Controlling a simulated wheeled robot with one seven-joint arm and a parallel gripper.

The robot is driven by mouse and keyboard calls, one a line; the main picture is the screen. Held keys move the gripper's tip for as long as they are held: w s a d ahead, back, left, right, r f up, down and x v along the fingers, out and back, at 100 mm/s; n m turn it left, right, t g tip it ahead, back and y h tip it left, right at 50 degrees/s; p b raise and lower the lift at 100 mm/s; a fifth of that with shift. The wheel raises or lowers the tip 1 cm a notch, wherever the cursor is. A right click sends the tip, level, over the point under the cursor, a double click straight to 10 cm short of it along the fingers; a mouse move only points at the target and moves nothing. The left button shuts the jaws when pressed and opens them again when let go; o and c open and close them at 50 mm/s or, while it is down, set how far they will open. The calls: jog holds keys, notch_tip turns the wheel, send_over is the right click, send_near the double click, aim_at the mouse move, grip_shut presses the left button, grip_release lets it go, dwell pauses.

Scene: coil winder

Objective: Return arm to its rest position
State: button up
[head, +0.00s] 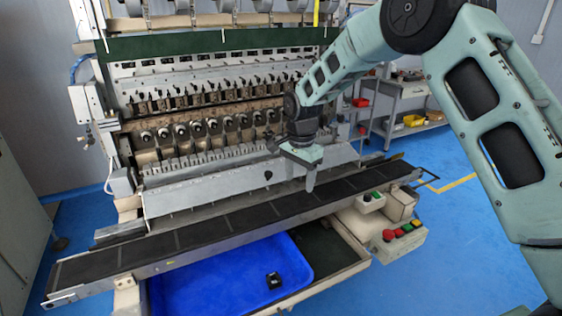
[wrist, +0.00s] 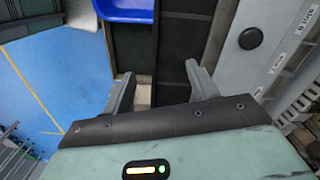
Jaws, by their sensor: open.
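My gripper (head: 309,178) hangs from my arm above the right half of the conveyor belt (head: 205,233), in front of the coil winder (head: 200,130). In the wrist view my gripper (wrist: 159,88) has its two fingers spread apart, with nothing between them but a view of the dark belt (wrist: 173,45) beyond. My arm reaches in from the upper right of the head view. A small black part (head: 273,280) lies in the blue tray (head: 215,297) below the belt.
A control box with red and green buttons (head: 402,232) sits at the belt's right front. A shelf with yellow and red bins (head: 414,120) stands behind at the right. The blue floor (head: 470,240) at the right is clear. A grey cabinet (head: 20,220) stands at the left edge.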

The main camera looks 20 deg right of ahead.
jog(key=s+a+r+n+y+b, duration=0.1)
jog(key=s+a+r+n, duration=0.35)
jog(key=s, duration=0.45)
jog(key=s+a+r+n, duration=0.3)
jog(key=s+a+n, duration=0.25)
jog(key=s, duration=0.45)
jog(key=s+d+n+b, duration=0.1)
jog(key=s+d+n, duration=0.1)
jog(key=s+n, duration=0.8)
jog(key=s, duration=0.9)
jog(key=shift+s+f, duration=0.25)
jog(key=shift+s, duration=0.1)
